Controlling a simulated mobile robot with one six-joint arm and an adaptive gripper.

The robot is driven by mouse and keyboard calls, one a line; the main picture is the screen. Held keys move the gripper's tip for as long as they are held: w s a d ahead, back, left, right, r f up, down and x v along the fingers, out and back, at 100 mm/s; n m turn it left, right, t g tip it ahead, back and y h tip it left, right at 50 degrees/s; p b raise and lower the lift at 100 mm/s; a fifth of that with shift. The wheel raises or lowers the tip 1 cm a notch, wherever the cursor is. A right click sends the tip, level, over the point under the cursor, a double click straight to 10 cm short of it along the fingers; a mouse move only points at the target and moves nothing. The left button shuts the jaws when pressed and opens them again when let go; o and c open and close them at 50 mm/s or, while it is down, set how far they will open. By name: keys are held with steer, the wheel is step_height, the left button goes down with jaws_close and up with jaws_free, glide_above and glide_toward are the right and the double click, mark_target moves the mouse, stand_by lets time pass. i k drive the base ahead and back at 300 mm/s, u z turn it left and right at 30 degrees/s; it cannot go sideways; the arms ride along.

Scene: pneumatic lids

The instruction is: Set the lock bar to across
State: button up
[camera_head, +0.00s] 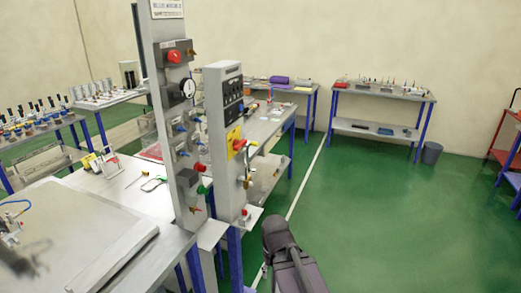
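I cannot make out for sure which part is the lock bar. Small brass-coloured fittings (247,172) hang below the knob, too small to read. A taller grey panel (178,110) beside it carries a red button (174,56), a round gauge (188,88) and several small valves. A dark grey part of my arm shows at the bottom centre, below and right of the post. My gripper cannot be identified in this view.
A workbench with a pale flat slab (85,240) fills the lower left. Racks with several bottles and fittings (40,118) stand behind it. Further benches (380,92) line the back wall. The green floor (390,220) at the right is clear.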

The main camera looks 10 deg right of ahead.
mark_target(250, 142)
steer(key=k, duration=0.45)
steer(key=z, duration=0.3)
steer(key=i, duration=1.45)
steer(key=u, duration=0.3)
